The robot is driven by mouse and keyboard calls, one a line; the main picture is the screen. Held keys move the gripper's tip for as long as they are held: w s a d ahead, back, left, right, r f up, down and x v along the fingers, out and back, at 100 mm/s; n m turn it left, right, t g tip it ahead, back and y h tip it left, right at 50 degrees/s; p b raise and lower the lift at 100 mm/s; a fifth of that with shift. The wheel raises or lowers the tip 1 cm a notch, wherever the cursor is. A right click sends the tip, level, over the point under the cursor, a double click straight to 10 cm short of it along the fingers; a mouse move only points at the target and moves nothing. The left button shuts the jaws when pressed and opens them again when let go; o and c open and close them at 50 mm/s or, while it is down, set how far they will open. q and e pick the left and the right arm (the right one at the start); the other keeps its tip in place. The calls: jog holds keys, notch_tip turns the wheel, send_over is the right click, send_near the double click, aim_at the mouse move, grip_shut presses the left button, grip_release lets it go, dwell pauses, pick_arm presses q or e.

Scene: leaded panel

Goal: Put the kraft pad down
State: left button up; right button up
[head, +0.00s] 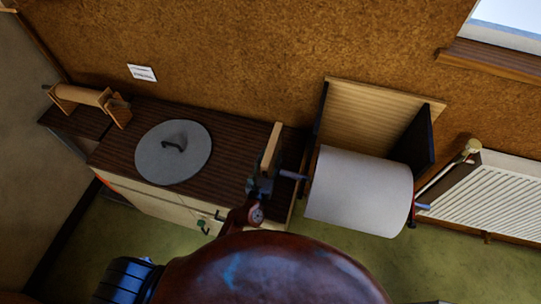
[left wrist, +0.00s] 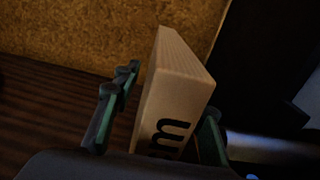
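The kraft pad (head: 270,148) is a tan block standing upright near the right end of the dark ribbed counter (head: 232,128) in the head view. It also shows large in the left wrist view (left wrist: 172,95), with a black letter "m" on its face. My left gripper (head: 262,183) is at its lower part. In the left wrist view the left gripper (left wrist: 168,100) has a finger on each side of the pad. A gap shows between the left finger and the pad; the right finger is partly hidden beside it. I cannot tell whether its bottom touches the counter. My right gripper is out of view.
A round grey lid (head: 173,152) with a handle lies on the counter, left of the pad. A wooden holder (head: 85,98) stands at the far left. A large white roll (head: 360,192) and an open wooden box (head: 372,118) are close on the right. A radiator (head: 495,195) is beyond.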

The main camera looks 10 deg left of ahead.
aim_at(264, 174)
pick_arm(q)
jog(key=shift+r, duration=0.1)
jog(key=shift+s, duration=0.2)
jog(key=s+b, duration=0.1)
jog(key=s, duration=1)
jog(key=shift+s+a, duration=0.15)
jog(key=shift+s, duration=0.2)
